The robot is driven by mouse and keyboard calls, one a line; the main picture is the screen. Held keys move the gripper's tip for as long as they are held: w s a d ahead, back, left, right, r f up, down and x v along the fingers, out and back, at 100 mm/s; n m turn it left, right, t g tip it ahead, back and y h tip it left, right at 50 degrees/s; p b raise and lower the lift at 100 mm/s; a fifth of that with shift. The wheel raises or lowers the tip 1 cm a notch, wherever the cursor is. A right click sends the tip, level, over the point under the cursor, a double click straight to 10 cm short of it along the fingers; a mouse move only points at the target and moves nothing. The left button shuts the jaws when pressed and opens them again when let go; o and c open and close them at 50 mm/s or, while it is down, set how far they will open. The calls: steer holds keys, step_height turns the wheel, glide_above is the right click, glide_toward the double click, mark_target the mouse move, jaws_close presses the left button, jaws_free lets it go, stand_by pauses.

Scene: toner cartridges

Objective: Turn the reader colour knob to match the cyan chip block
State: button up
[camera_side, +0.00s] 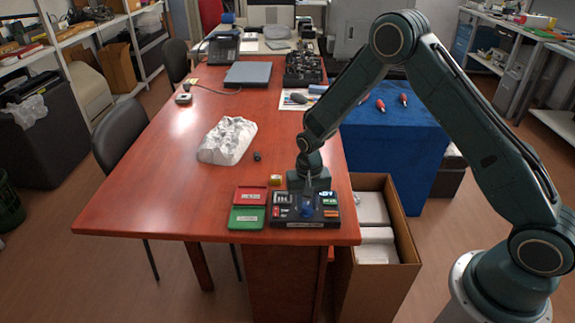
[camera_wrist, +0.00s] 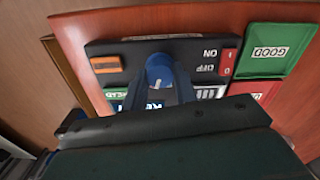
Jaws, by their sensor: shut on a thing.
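The reader (camera_side: 292,222) is a black box near the front edge of the red table. Its blue knob (camera_side: 307,211) stands at the middle of its front part. In the wrist view the knob (camera_wrist: 158,68) is round and blue, with a pale mark on its face. My gripper (camera_side: 308,193) points down over the reader. In the wrist view its fingers (camera_wrist: 160,86) are shut on the knob, and they hide part of its sides. I cannot make out a cyan chip block for certain in either view.
A green GOOD tray (camera_side: 247,218) and a red tray (camera_side: 250,195) lie left of the reader. A small yellow block (camera_side: 276,180) is behind them. A white crumpled lump (camera_side: 228,141) lies farther back. An open carton (camera_side: 388,245) stands right of the table.

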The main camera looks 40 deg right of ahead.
steer(key=shift+n, duration=0.4)
steer(key=n, duration=0.3)
steer(key=shift+n, duration=2)
steer(key=o, duration=1)
